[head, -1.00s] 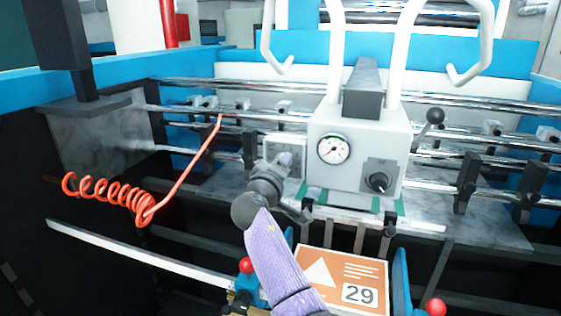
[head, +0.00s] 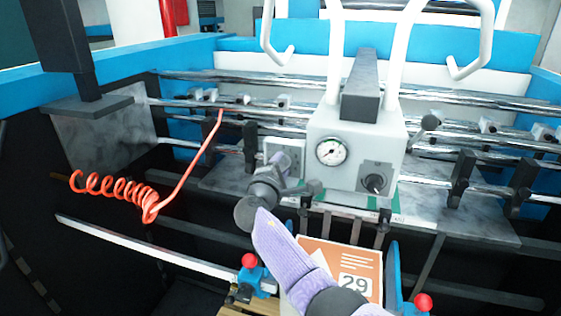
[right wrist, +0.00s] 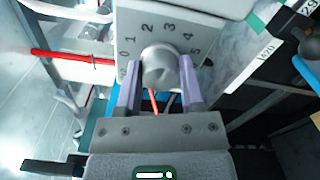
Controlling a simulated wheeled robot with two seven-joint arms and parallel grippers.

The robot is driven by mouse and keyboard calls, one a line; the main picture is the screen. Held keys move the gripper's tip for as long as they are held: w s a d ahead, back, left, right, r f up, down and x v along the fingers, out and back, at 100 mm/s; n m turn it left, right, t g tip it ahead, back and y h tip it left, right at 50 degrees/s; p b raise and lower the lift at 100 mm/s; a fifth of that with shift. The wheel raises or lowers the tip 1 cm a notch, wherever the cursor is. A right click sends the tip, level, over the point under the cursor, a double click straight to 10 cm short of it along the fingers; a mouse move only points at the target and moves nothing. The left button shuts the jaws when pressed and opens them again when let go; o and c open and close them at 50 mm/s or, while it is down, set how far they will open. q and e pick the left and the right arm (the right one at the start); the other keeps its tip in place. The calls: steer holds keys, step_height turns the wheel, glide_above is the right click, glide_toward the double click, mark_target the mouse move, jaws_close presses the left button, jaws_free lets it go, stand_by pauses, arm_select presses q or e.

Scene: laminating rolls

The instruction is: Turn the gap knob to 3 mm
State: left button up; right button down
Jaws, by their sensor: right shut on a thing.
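The gap knob (right wrist: 160,68) is a round grey knob on a grey dial plate (right wrist: 212,38) with numbers 0 to 5, in the right wrist view. In the head view the plate (head: 291,147) sits left of the gauge box, and my gripper covers the knob. My right gripper (right wrist: 160,84) has its two purple fingers on either side of the knob and is shut on it. It also shows in the head view (head: 283,163). An orange-red strip shows below the knob between the fingers; I cannot tell which number the knob points to. My left gripper is not in view.
A grey box with a round gauge (head: 331,151) and a black knob (head: 375,183) stands right of the plate. An orange coiled hose (head: 120,189) hangs at the left. Metal rollers run behind. An orange card marked 29 (head: 345,260) lies below, beside red-topped blue clamps (head: 250,262).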

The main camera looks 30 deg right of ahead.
steer(key=shift+r+n+p, duration=0.1)
steer(key=shift+n+p, duration=0.25)
steer(key=shift+n, duration=0.55)
steer(key=shift+c, duration=1)
jaws_free()
steer(key=shift+w, duration=0.1)
steer(key=v, duration=1)
